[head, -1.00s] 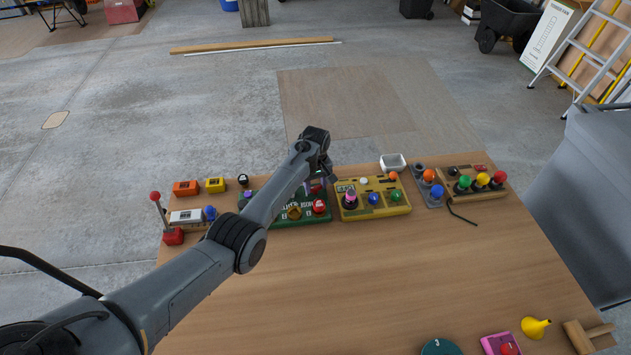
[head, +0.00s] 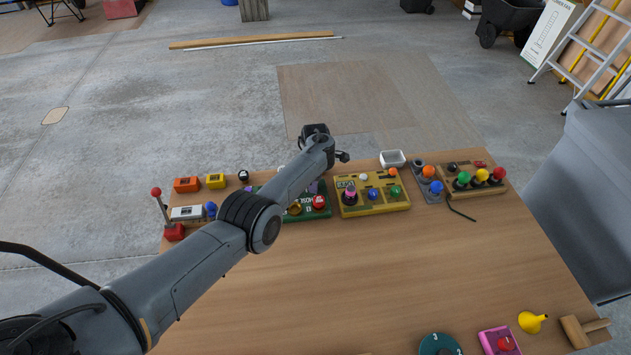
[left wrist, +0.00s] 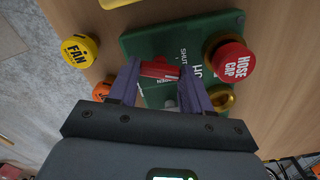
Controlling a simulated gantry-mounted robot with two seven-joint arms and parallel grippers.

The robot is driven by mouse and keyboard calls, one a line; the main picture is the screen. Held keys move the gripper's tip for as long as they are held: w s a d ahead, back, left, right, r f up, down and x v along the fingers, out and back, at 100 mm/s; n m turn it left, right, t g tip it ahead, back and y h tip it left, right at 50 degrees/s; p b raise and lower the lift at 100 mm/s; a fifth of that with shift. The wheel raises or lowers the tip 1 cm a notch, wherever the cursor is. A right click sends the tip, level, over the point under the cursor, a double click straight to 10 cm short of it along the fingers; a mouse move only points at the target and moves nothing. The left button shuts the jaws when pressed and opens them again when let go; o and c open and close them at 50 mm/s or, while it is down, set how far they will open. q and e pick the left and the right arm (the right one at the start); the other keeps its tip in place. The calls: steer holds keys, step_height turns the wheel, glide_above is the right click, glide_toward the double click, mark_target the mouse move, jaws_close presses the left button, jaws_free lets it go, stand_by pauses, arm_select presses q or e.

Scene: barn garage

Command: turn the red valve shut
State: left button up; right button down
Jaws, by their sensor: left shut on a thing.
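The red valve (left wrist: 160,69) shows in the left wrist view as a short red bar on a green board (left wrist: 136,42) with the word SHUT printed beside it. My left gripper (left wrist: 159,76) has its purple fingers on both sides of the red bar and is shut on it. In the head view my left arm reaches over the green board (head: 322,214), and its wrist and forearm hide the valve and most of the gripper. My right gripper is in neither view.
A red knob marked HOSE CAP (left wrist: 233,60) sits close right of the fingers in the wrist view; a yellow FAN knob (left wrist: 78,50) is at left. A yellow control board (head: 372,208) stands right of the green one. The table's middle (head: 380,275) is clear.

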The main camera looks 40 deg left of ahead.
arm_select(q)
steer(key=shift+n+b, duration=0.95)
steer(key=shift+n, duration=1.35)
steer(key=o, duration=1.1)
steer(key=shift+c, duration=0.2)
steer(key=shift+r, duration=0.1)
step_height(320, 180, up, 11)
steer(key=p, duration=0.4)
